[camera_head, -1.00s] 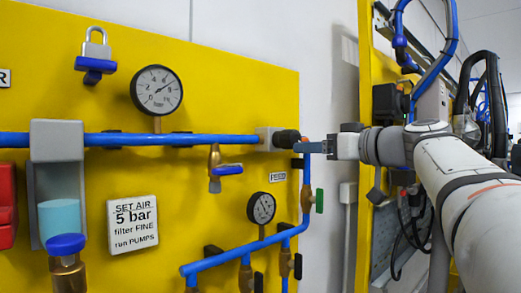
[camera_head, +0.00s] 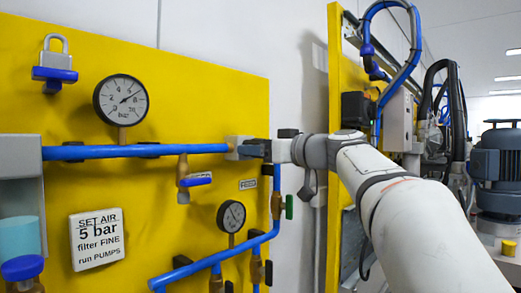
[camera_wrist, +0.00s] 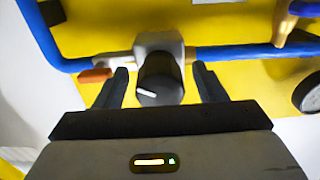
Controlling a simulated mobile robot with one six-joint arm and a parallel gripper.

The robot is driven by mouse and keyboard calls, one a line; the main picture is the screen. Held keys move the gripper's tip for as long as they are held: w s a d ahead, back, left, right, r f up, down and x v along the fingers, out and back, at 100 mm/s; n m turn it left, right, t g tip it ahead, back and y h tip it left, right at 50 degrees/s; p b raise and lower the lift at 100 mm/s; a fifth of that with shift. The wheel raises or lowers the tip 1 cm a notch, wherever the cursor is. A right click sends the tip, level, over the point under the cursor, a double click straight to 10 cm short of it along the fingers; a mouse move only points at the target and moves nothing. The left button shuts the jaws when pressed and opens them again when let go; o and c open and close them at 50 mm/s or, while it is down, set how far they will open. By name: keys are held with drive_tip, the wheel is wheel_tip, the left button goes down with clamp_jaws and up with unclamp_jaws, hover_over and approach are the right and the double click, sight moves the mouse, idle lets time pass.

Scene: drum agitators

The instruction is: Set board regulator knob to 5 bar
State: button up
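The regulator knob (camera_wrist: 160,76) is black and round with a white mark on its face. It sits on the grey regulator body (camera_head: 239,148) at the right end of the blue pipe. In the wrist view my gripper (camera_wrist: 160,86) is open, one finger on each side of the knob, with visible gaps. In the head view my gripper (camera_head: 266,150) is at the knob and mostly hides it. The upper dial gauge (camera_head: 121,100) has its needle pointing up and right, past 5. A sign (camera_head: 97,239) reads "SET AIR 5 bar".
A small valve with a blue handle (camera_head: 195,180) hangs below the pipe. A second gauge (camera_head: 231,216) and lower blue pipes (camera_head: 215,259) lie under my gripper. A padlock (camera_head: 55,60) is at upper left. A yellow post (camera_head: 334,130) stands close to my arm.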

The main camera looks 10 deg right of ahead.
drive_tip(key=c, duration=0.9)
drive_tip(key=shift+m, duration=0.3)
drive_tip(key=shift+f+m+b, duration=0.1)
drive_tip(key=shift+m+b, duration=0.55)
drive_tip(key=shift+m, duration=0.25)
drive_tip(key=shift+m+b, duration=0.35)
drive_tip(key=shift+m, duration=1.35)
drive_tip(key=o, duration=1)
